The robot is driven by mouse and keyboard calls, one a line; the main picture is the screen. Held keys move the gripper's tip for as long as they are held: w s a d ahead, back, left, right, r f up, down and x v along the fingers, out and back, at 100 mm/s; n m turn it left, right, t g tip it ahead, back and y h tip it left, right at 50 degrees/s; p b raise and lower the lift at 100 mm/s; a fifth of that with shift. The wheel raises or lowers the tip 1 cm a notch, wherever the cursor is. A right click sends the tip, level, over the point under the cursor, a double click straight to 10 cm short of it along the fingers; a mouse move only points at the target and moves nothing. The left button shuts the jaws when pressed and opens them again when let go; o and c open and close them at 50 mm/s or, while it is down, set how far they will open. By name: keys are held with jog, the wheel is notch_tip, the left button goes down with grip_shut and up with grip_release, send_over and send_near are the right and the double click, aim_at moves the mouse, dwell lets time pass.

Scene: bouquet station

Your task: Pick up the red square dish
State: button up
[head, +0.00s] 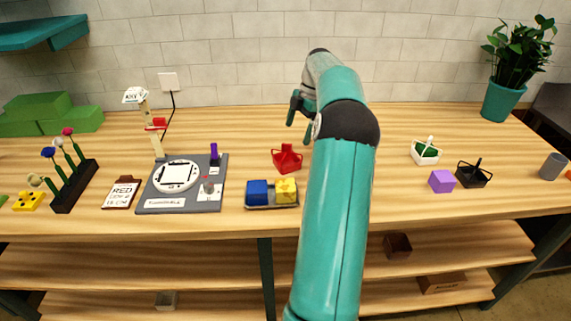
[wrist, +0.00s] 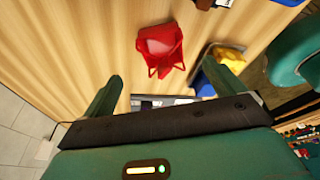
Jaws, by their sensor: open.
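The red square dish (head: 287,161) stands on the wooden table, a little left of my arm in the head view. It has an upright red part rising from it. In the wrist view the red dish (wrist: 159,45) lies beyond my fingertips, apart from them. My gripper (head: 299,108) is above the table, behind and slightly right of the dish in the head view, partly hidden by my arm. In the wrist view my gripper (wrist: 160,82) is open, with nothing between its fingers.
A grey tray (head: 272,207) with a blue block (head: 257,192) and a yellow block (head: 286,190) sits in front of the dish. A grey board (head: 215,190) lies to its left. A white dish (head: 426,159), purple block (head: 442,181) and black dish (head: 473,180) stand right of my arm.

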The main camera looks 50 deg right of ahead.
send_over(288, 156)
jog(key=s, duration=0.3)
jog(key=x, duration=0.5)
jog(key=shift+s+d+f, duration=0.25)
jog(key=shift+s+f, duration=0.05)
jog(key=shift+a+x, duration=0.15)
jog(key=shift+x, duration=1.25)
jog(key=shift+a+x, duration=0.2)
jog(key=shift+x, duration=1.15)
jog(key=shift+w+r, duration=0.1)
jog(key=shift+r, duration=0.05)
jog(key=c, duration=1.2)
jog(key=shift+c, duration=0.8)
jog(key=shift+r, duration=0.15)
